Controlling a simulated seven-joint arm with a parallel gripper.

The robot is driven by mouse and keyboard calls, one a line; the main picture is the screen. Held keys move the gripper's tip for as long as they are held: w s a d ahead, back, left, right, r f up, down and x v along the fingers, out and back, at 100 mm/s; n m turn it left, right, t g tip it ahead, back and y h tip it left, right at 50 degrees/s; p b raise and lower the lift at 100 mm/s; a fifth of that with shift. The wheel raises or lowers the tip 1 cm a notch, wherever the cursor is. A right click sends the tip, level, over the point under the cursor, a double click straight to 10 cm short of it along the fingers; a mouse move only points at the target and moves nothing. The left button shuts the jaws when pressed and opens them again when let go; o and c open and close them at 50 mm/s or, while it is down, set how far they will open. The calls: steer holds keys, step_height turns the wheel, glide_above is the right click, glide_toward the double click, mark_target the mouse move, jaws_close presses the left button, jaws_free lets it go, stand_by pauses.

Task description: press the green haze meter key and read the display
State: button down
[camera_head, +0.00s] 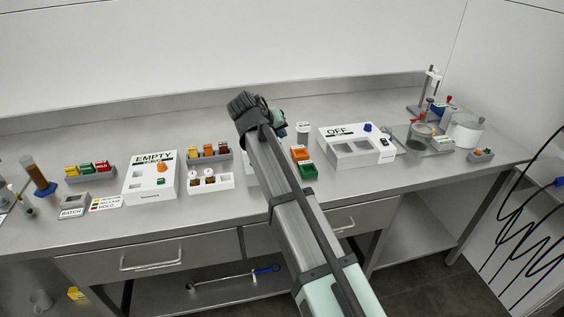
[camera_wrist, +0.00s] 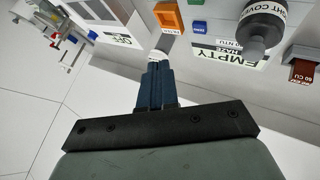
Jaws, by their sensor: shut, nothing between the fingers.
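The haze meter is mostly hidden behind my arm in the head view, with only a pale sliver (camera_head: 250,172) showing. In the wrist view its display (camera_wrist: 228,46) is upside down and reads EMPTY, with a line that seems to include NTU and HAZE. A dark grey light cover (camera_wrist: 262,22) stands beside the display. I cannot make out the meter's green key in either view. My gripper (camera_wrist: 157,64) is shut and empty, its blue fingers together, apart from the display. In the head view my arm hides the fingertips.
Another device (camera_head: 150,190) reading EMPTY stands left, with an orange knob. Vial racks (camera_head: 222,181) stand between it and my arm. Orange (camera_head: 301,153) and green (camera_head: 308,172) trays, a white jar (camera_head: 303,128) and a device (camera_head: 350,155) reading OFF lie right.

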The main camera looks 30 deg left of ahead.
steer(key=shift+f, duration=3.8)
steer(key=shift+f, duration=0.85)
steer(key=shift+r, duration=0.85)
steer(key=shift+r, duration=0.15)
steer(key=shift+r, duration=2.4)
